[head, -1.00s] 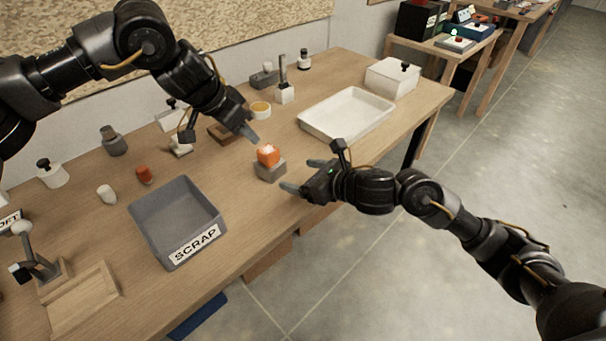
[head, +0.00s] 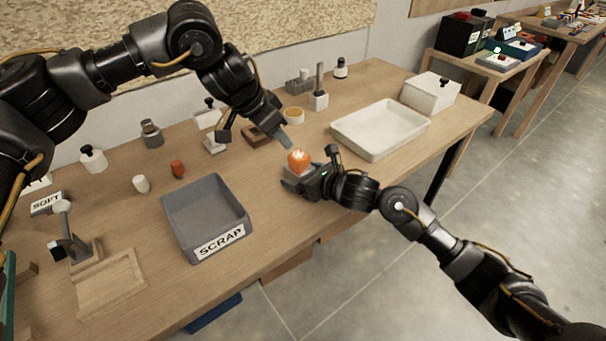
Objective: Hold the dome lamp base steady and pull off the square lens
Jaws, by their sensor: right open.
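The orange lens (head: 298,157), with a pale patch on top, sits on the small grey dome lamp base (head: 291,171). The base stands on the table and is mostly hidden by my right gripper. My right gripper (head: 297,181) is low at the base, coming from the right, with its jaws open; one finger shows in front of the base. Whether it touches the base I cannot tell. My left gripper (head: 285,142) points down just above and behind the lens, apart from it. Only one fingertip shows clearly, so its opening is unclear.
A grey SCRAP bin (head: 180,226) stands left of the lamp. A white tray (head: 348,134) lies to the right, with a lidded white box (head: 430,93) beyond. The table front edge is close.

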